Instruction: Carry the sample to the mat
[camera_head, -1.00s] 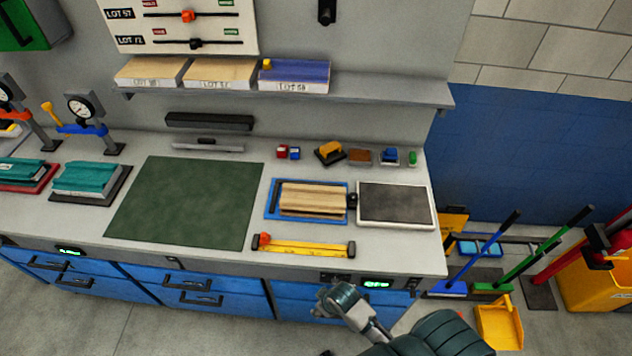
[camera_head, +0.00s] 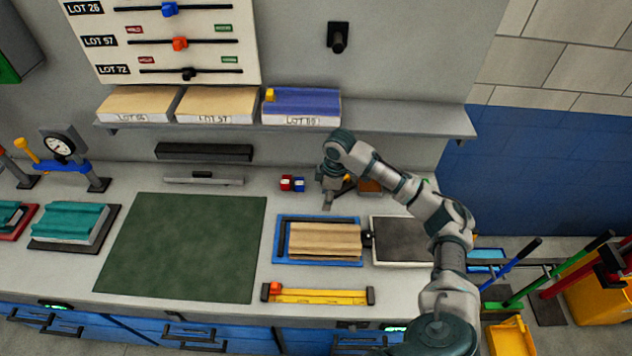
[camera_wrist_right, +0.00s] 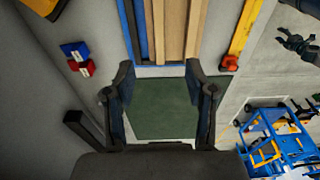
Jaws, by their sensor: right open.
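The green mat (camera_head: 185,245) lies flat and bare on the bench, left of centre. A tan layered panel (camera_head: 325,240), the likely sample, lies in a blue-rimmed tray (camera_head: 318,263) to the right of the mat. My right gripper (camera_head: 329,197) hangs above the back of the bench, just behind the tray, apart from the panel. In the right wrist view its fingers (camera_wrist_right: 160,70) are spread with nothing between them; the mat and tray lie beyond. A dark gripper shape (camera_wrist_right: 298,45) at that view's upper right seems to be my left gripper; its jaws are too small to read.
Red and blue small blocks (camera_head: 292,184) stand behind the tray. A yellow bar (camera_head: 318,296) lies in front of it, and a dark-topped plate (camera_head: 398,240) is to its right. A shelf (camera_head: 400,120) with lot boxes overhangs the back. Teal stacks (camera_head: 68,222) sit left of the mat.

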